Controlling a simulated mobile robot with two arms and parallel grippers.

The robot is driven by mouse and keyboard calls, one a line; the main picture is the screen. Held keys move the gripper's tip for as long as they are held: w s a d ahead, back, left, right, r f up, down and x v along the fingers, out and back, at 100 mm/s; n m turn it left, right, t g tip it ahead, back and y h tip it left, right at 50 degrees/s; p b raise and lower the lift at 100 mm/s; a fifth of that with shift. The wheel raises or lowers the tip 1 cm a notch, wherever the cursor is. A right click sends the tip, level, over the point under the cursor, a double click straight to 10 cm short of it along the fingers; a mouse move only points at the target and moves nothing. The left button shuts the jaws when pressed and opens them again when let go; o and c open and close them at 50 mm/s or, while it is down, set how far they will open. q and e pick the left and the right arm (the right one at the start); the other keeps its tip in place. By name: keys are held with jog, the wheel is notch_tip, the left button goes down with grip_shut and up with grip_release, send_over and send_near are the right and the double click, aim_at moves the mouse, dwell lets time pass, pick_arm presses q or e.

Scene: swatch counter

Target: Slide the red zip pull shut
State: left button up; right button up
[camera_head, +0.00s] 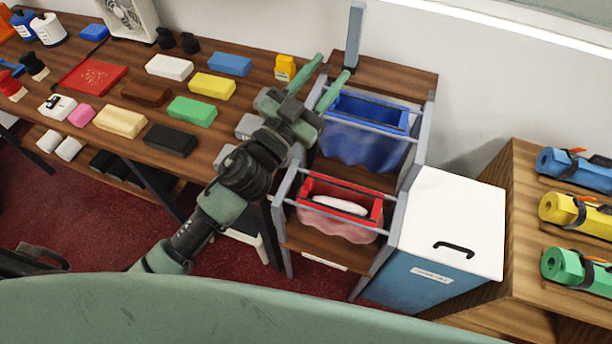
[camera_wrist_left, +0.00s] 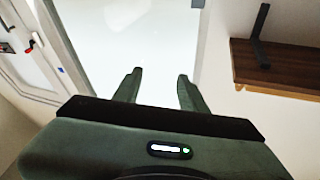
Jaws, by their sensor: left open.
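A red pouch (camera_head: 378,212) hangs open at the top in the lower tier of a grey-framed rack, with a white oval thing (camera_head: 340,204) inside. I cannot make out its zip pull in either view. A blue pouch (camera_head: 365,143) hangs open in the tier above. My left gripper (camera_head: 331,73) is open and empty, above and left of the blue pouch and well clear of the red one. Its two fingers (camera_wrist_left: 156,78) show apart in the left wrist view, with nothing between them. My right gripper is not in view.
A wooden table (camera_head: 215,153) on the left holds several coloured blocks and a red square (camera_head: 93,76). A white-topped blue bin (camera_head: 455,215) stands right of the rack. A wooden shelf unit (camera_head: 508,175) with coloured rolls is farther right. The left wrist view shows a wall shelf (camera_wrist_left: 285,72).

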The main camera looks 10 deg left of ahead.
pick_arm(q)
jog(key=s+d+f+m+g+h, duration=0.1)
jog(key=s+d+m+g+h, duration=0.2)
jog(key=d+m+g+h, duration=0.6)
jog(key=m+g+y, duration=0.3)
jog(key=g+y, duration=0.8)
jog(key=y, duration=0.3)
send_near(308, 181)
jog(key=f, duration=0.1)
jog(key=p+x, duration=0.1)
jog(key=x, duration=0.6)
jog(key=shift+d+f, duration=0.25)
jog(key=shift+f, duration=0.1)
grip_shut()
